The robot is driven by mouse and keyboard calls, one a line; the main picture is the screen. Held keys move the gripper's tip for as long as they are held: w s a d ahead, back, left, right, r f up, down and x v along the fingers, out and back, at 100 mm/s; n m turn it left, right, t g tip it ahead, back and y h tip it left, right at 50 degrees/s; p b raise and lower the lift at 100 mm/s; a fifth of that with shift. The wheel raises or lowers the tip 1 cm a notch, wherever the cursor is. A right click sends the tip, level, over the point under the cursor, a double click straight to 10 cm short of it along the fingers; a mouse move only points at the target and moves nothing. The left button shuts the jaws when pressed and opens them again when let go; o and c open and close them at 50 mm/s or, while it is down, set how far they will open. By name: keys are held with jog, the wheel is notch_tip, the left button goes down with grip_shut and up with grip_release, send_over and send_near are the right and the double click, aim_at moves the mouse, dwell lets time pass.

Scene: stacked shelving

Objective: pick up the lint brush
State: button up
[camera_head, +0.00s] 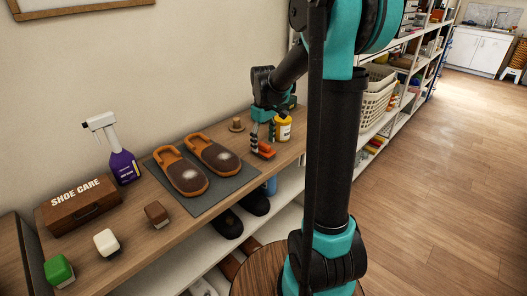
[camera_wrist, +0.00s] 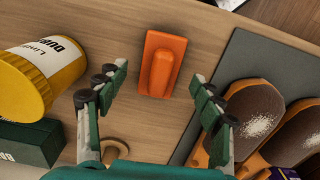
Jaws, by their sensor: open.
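The lint brush appears to be the orange block with a raised rounded handle (camera_wrist: 162,64), lying on the wooden shelf top. In the head view it is the small orange thing (camera_head: 264,152) near the shelf's front edge. My gripper (camera_wrist: 158,82) is open, with its fingers apart on the left and right of the brush in the wrist view. Nothing is between the fingertips but the view of the brush. In the head view my gripper (camera_head: 262,134) hangs just above the brush. I cannot tell the exact gap in height.
A yellow jar (camera_wrist: 47,80) stands close left of my fingers, with a dark green box (camera_wrist: 30,144) by it. A grey mat (camera_head: 232,183) with two brown slippers (camera_head: 187,177) lies nearby. A small round wooden piece (camera_head: 237,125) is behind. Bare wood surrounds the brush.

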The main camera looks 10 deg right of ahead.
aim_at(263, 144)
notch_tip(263, 144, down, 2)
jog(key=c, duration=1.2)
jog(key=shift+r, duration=0.15)
jog(key=shift+c, duration=0.3)
notch_tip(263, 144, up, 20)
